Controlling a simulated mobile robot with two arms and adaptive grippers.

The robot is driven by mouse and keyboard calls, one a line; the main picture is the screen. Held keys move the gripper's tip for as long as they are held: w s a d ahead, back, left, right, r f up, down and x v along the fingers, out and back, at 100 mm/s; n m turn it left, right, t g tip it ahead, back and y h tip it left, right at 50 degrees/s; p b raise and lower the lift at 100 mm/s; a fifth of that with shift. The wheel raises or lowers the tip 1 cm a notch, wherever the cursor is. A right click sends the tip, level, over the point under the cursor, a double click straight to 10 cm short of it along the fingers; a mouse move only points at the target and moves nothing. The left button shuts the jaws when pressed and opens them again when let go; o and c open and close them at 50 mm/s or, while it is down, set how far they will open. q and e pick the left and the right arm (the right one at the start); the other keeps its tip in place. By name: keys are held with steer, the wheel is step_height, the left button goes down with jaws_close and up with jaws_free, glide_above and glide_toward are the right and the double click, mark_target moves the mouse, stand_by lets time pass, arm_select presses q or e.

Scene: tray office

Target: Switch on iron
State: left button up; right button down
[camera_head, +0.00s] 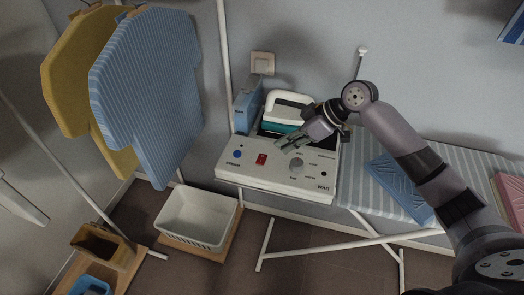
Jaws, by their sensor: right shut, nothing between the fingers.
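The iron (289,107), white with a teal lower part, sits on a dark rest at the back of a white control station (270,186). The station's front panel carries a red switch (261,159), a blue button (237,154) to its left and a grey round dial (296,165) to its right. My right gripper (281,147) comes in from the right, shut and empty, with its fingertips over the panel, between the red switch and the dial in the picture. I cannot tell whether the fingertips touch the panel. Part of the iron's right side is hidden by the gripper. My left gripper is not in view.
A blue box (246,107) stands left of the iron. A striped ironing board (360,192) with a folded blue cloth (398,188) extends right. Yellow (62,90) and blue striped (150,90) shirts hang at left. A white basket (197,216) stands below.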

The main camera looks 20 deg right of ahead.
steer(key=r, duration=0.1)
steer(key=w+d+r, duration=0.2)
steer(key=r, duration=0.1)
steer(key=p, duration=0.3)
glide_above(264, 160)
steer(key=shift+t+y, duration=0.3)
step_height(264, 160, down, 6)
steer(key=shift+w+d+f, duration=0.1)
steer(key=shift+d+f, duration=0.05)
steer(key=shift+f, duration=0.1)
step_height(264, 160, down, 4)
steer(key=shift+r+p, duration=0.25)
steer(key=shift+p, duration=0.55)
steer(key=shift+a+f, duration=0.2)
steer(key=shift+f, duration=0.35)
